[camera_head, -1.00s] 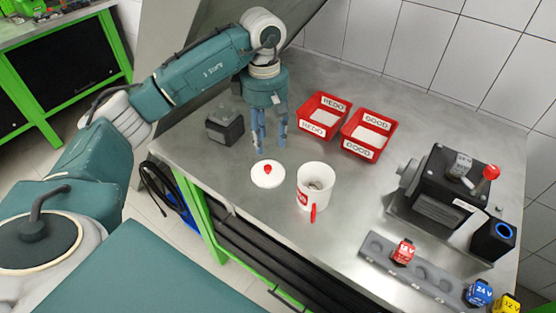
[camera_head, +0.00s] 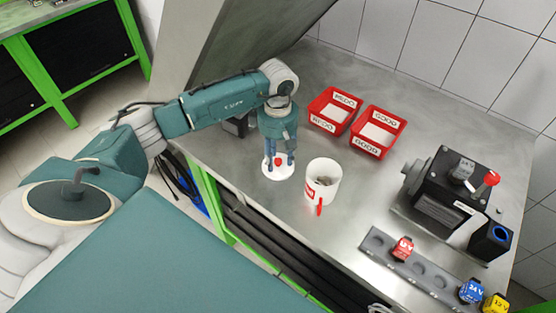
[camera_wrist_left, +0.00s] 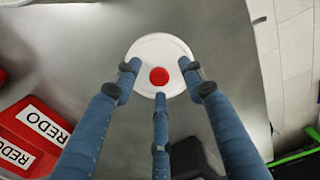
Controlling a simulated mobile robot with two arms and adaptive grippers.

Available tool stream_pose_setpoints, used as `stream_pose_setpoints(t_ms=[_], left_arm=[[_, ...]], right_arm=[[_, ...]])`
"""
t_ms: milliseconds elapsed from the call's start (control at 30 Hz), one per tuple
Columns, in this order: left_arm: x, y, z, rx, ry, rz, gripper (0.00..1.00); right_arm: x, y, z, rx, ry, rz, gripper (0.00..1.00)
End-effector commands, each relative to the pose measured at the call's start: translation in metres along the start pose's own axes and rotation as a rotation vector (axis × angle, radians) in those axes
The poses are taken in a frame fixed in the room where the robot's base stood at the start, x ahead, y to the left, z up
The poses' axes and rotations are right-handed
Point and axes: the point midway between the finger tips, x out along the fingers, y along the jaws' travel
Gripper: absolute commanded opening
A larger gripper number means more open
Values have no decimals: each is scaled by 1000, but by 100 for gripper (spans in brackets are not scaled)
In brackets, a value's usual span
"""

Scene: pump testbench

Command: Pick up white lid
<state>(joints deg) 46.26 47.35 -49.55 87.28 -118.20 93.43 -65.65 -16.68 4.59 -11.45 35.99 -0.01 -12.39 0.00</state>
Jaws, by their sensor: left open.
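The white lid (camera_head: 278,174) lies flat on the metal table, with a red knob at its centre. It also shows in the left wrist view (camera_wrist_left: 160,48), knob facing me. My left gripper (camera_head: 279,158) is directly above the lid, pointing down, with its blue fingers spread open around the red knob. In the left wrist view the fingers (camera_wrist_left: 160,85) overlap the lid's near edge and sides. Whether the fingertips touch the lid cannot be told. My right gripper is not in view.
A white mug (camera_head: 323,178) with a red handle stands just right of the lid. Red REDO (camera_head: 332,122) and GOOD (camera_head: 365,147) bins are behind. A black pump device (camera_head: 437,195) and a grey holder (camera_head: 425,272) with coloured cubes are at the right. A dark block (camera_head: 236,127) is partly hidden behind my arm.

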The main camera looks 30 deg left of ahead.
Motion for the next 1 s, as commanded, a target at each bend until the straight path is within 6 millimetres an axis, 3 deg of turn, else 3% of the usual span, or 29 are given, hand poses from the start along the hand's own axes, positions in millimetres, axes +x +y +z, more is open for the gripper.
stream_pose_setpoints(t_ms=[200,400,767,1000], left_arm=[[1,0,0,0,0,1,42],[1,0,0,0,0,1,2],[-1,1,0,0,0,2,2],[-32,2,-1,0,1,8,2]], right_arm=[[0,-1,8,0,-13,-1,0],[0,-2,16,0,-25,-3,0],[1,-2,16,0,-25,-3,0],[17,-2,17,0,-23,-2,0]])
